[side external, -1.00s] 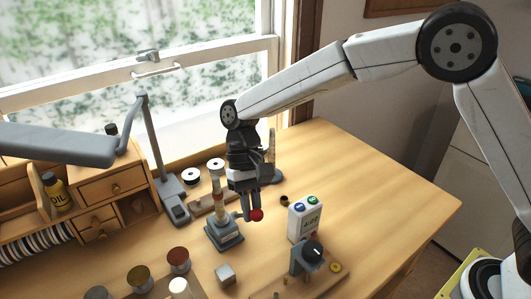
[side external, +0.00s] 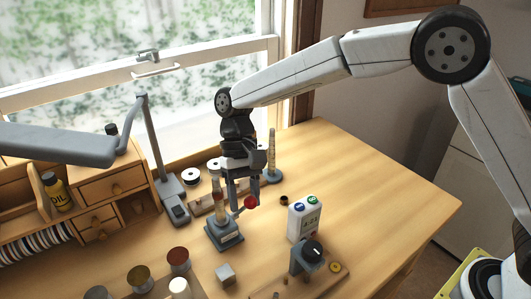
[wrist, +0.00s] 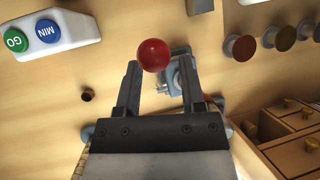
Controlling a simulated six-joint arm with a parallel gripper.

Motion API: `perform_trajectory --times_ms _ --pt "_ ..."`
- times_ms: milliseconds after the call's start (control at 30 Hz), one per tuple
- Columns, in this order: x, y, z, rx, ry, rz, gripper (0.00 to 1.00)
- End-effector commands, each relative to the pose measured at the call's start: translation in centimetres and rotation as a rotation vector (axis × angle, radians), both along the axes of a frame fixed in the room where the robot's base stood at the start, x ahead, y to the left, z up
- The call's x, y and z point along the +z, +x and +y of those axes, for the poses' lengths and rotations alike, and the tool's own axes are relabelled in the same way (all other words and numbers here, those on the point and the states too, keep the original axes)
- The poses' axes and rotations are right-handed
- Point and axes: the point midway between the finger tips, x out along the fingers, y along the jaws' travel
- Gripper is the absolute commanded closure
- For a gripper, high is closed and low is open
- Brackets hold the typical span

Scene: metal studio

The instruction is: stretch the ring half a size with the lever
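The ring stretcher (side external: 224,234) has a grey-blue base and an upright post (side external: 217,195) with reddish and pale bands. Its lever ends in a red ball knob (side external: 250,202), which also shows in the wrist view (wrist: 153,55). My gripper (side external: 243,203) points down beside the post. In the wrist view my gripper (wrist: 158,66) has its fingers apart, with the knob at or just beyond the tips; I cannot tell if they touch it. I cannot make out a ring on the post.
A white timer box (side external: 305,218) with blue and green buttons stands to the right. A tapered stick (side external: 271,152) stands behind my gripper. A small dark cup (side external: 284,200), a metal block (side external: 225,274) and several round-topped pegs (side external: 178,261) are nearby. The right table is clear.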

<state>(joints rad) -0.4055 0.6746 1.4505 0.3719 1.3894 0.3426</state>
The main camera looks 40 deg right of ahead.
Motion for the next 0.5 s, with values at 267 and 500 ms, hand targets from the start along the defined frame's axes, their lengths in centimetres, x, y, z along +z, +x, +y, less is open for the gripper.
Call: perform_trajectory --times_ms 267,500 --pt "-0.1 -0.1 -0.2 -0.001 -0.005 0.007 0.50" --pt "1.0 0.5 -0.4 -0.001 -0.005 0.006 0.50"
